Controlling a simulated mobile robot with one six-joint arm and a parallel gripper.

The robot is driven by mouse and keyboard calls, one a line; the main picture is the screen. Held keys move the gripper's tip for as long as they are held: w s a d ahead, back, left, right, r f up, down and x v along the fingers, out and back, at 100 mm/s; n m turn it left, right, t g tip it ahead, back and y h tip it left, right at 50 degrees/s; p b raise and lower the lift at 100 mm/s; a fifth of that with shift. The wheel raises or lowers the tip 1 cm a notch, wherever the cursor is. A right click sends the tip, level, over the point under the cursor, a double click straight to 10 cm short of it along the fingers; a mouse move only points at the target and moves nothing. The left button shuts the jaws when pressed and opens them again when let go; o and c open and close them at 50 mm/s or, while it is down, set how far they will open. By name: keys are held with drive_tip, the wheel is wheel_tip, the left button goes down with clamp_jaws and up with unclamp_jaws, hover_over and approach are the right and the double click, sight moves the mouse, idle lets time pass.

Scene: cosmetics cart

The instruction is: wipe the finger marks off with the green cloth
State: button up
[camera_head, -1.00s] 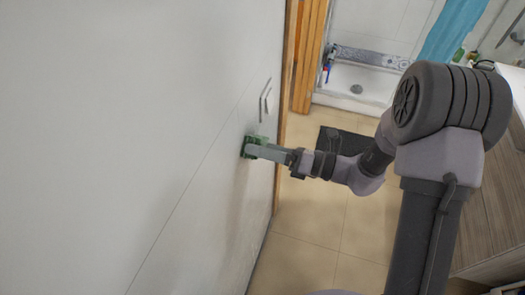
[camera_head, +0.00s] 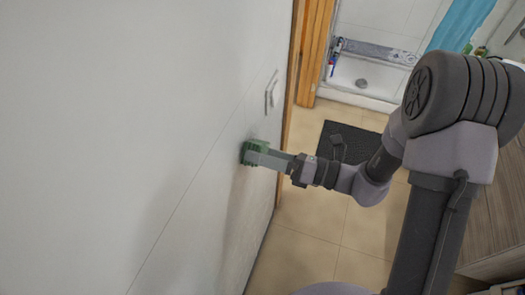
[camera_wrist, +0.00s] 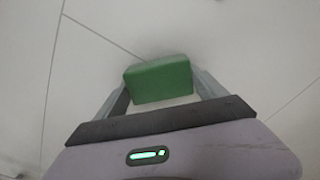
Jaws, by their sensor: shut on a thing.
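My gripper (camera_head: 257,155) is shut on the green cloth (camera_head: 250,150), which looks like a folded block. In the wrist view the cloth (camera_wrist: 158,80) sits between the two fingers of my gripper (camera_wrist: 160,92), against or very close to the white wall (camera_head: 130,120). I cannot tell for certain whether it touches. The wall surface also fills the wrist view (camera_wrist: 230,50), with thin dark seams. I cannot make out clear finger marks in either view.
A dark mat (camera_head: 340,143) lies on the tiled floor (camera_head: 315,220). A shower tray (camera_head: 365,82) is at the back.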

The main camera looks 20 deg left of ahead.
drive_tip(key=d, duration=0.7)
drive_tip(key=shift+s+d, duration=0.25)
drive_tip(key=shift+d, duration=0.05)
